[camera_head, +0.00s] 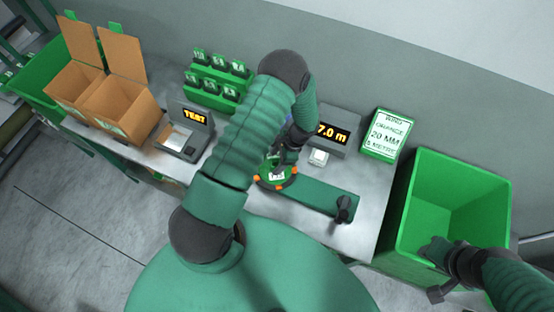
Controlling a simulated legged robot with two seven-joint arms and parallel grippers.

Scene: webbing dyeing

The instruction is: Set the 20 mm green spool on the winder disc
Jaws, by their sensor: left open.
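The winder is a long green box (318,195) on the bench, with a dark crank (343,207) at its right end. At its left end is the round winder disc with orange pegs (281,187). A green round piece with a white label (276,176), apparently the green spool, lies among the pegs; how it is seated is partly hidden. My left gripper (278,164) is open, pointing down right over it; I cannot tell whether it touches. My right gripper (437,293) hangs at the green bin's front; its jaws are unclear.
A green rack (215,97) holds several small labelled items. A grey TEST device (184,132), brown boxes (118,104), a 7.0 m display (334,132) and a sign reading 20 MM (388,136) stand on the bench. An empty-looking green bin (468,181) is at right.

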